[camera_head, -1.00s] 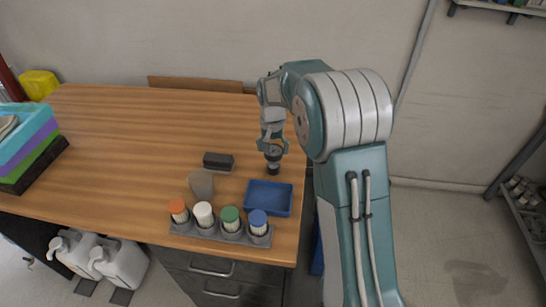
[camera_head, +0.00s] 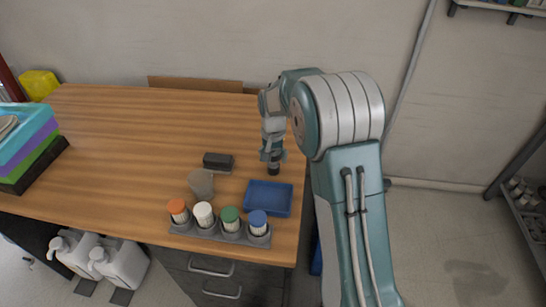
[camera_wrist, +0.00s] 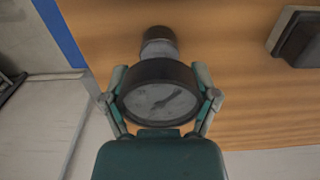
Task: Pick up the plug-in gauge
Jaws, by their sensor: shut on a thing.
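The plug-in gauge (camera_wrist: 160,92) is a dark round body with a grey dial face and a narrower stub. In the wrist view it sits between the two fingers of my gripper (camera_wrist: 160,98), which are shut on its sides. In the head view my gripper (camera_head: 272,156) points down at the right part of the table, and the gauge's dark lower end (camera_head: 273,169) shows beneath the fingers. The rest of the gauge is hidden there by the fingers. I cannot tell whether its end touches the table.
A blue tray (camera_head: 268,185) lies just in front of the gripper. A dark block (camera_head: 218,160) and a translucent cup (camera_head: 201,183) stand to the left. A grey rack (camera_head: 206,233) of several capped bottles is at the front edge. The wooden table (camera_head: 140,140) is clear at the middle left.

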